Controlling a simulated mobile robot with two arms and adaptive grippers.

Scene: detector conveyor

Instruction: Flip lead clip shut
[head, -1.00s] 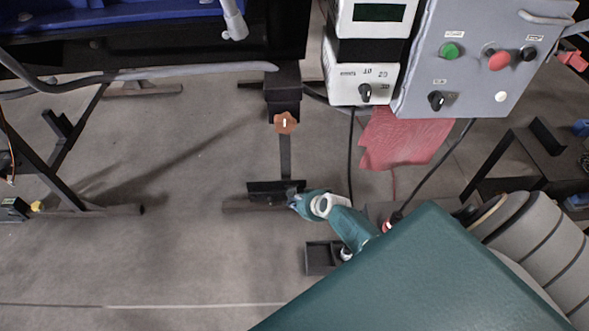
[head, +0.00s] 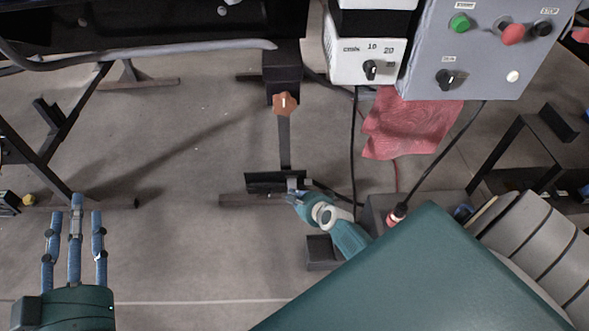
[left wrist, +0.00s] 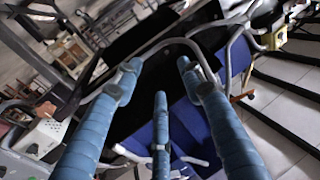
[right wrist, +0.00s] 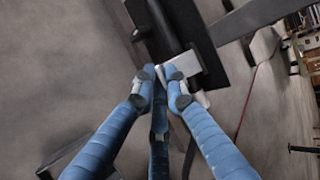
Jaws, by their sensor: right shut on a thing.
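A small silvery metal piece (right wrist: 187,66), which looks like the lead clip, sits against a dark bar in the right wrist view. The blue fingertips of my right gripper (right wrist: 163,78) are closed together on it. In the head view my right gripper (head: 297,193) is at the dark foot of the stand, and its fingers are mostly hidden. I cannot tell how far the clip is turned. My left gripper (head: 77,207) is at the lower left with its fingers spread and empty. Its spread fingers also show in the left wrist view (left wrist: 160,85).
A stand post with an orange knob (head: 285,103) rises behind my right gripper. A grey control box (head: 480,60), a white unit with a dial (head: 350,62) and a red cloth (head: 412,125) are at the upper right. Dark cables hang near my right arm.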

